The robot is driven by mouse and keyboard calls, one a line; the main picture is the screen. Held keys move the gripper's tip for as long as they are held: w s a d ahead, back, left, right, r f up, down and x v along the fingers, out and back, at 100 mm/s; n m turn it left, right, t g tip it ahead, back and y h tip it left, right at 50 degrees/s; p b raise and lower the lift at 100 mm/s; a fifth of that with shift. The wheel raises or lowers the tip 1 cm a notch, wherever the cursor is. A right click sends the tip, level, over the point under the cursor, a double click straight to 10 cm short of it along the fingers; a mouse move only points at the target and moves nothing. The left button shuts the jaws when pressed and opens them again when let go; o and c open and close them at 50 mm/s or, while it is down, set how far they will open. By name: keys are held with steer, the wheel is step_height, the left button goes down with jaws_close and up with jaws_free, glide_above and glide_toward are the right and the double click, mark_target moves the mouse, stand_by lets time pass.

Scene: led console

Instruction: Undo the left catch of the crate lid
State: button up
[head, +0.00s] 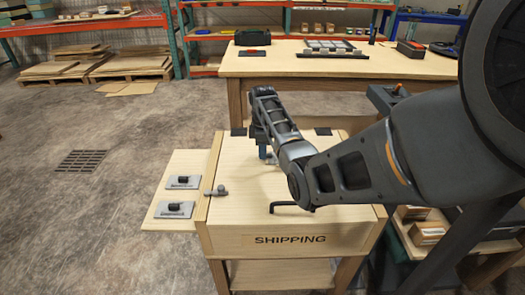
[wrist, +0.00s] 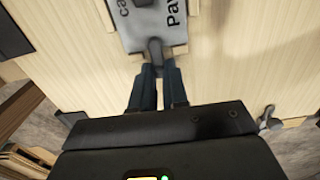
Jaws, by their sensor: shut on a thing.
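The crate (head: 290,240) has a pale wooden lid (head: 240,180) and "SHIPPING" on its front. The grey left catch (head: 216,191) lies at the lid's left edge; it also shows at the lower right of the wrist view (wrist: 268,121). My gripper (head: 264,152) is over the far middle of the lid, away from that catch. In the wrist view my blue fingers (wrist: 156,74) are shut on a grey tab (wrist: 155,50) at the end of a grey lettered plate (wrist: 150,28). I cannot tell whether the plate rests on the lid. My arm hides the lid's right part.
A side board (head: 160,192) left of the crate carries two grey plates (head: 183,182) with black knobs. A black bent bar (head: 292,207) is near the lid's front. Dark hinges (head: 238,132) are at the back.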

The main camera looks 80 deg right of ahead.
jaws_close()
steer(key=m+p, duration=0.2)
steer(key=m, duration=0.1)
steer(key=shift+r+m+p, duration=0.15)
steer(key=shift+m+p, duration=0.15)
steer(key=shift+m, duration=0.1)
steer(key=m+p, duration=0.2)
steer(key=m, duration=0.3)
steer(key=shift+d, duration=0.15)
steer(key=m, duration=0.4)
steer(key=shift+m+p, duration=0.4)
steer(key=shift+s+d+m, duration=0.1)
steer(key=shift+m, duration=2)
steer(key=o, duration=0.7)
jaws_free()
